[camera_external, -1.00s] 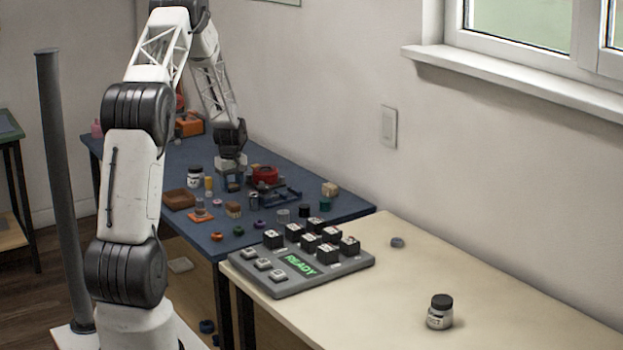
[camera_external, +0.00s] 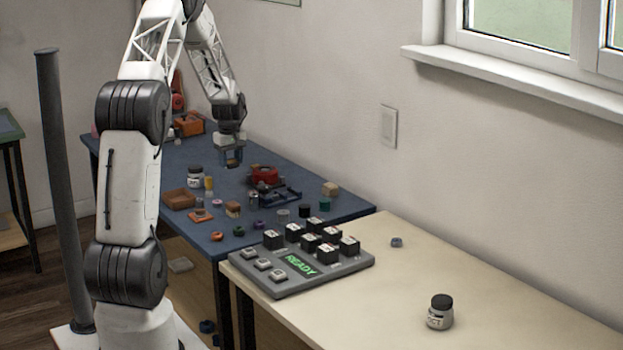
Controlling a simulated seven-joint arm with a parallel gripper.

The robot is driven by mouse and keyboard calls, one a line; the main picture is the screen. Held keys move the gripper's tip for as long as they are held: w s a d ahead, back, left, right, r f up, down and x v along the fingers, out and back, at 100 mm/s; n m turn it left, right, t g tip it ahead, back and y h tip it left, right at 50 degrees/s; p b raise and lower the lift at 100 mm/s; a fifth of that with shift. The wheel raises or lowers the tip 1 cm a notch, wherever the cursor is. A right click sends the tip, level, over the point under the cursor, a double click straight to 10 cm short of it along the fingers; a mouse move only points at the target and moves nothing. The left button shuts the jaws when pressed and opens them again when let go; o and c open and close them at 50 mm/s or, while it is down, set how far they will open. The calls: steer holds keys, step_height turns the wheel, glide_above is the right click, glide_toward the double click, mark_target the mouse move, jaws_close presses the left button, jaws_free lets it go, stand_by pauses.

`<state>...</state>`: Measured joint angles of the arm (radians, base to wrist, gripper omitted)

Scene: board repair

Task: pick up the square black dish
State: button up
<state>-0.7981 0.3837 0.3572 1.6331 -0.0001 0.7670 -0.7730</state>
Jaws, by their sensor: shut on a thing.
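My gripper (camera_external: 232,162) is above the blue table, pointing down and shut on a small brownish thing. The thing is held clear of the table top, and it is too small and too covered by the fingers to tell its shape. I cannot make out a square black dish for certain in this view. A dark, flat, frame-like tray (camera_external: 281,195) lies on the blue table to the right of my gripper, beside a red object (camera_external: 263,175).
The blue table (camera_external: 340,212) holds a brown box (camera_external: 179,199), a white jar (camera_external: 195,177), an orange box (camera_external: 189,125) and several small parts. A grey panel with black blocks (camera_external: 268,283) stands on the cream table (camera_external: 500,280), with another jar (camera_external: 440,312). The cream table is mostly clear.

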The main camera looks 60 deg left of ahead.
steer(key=shift+r, duration=0.9)
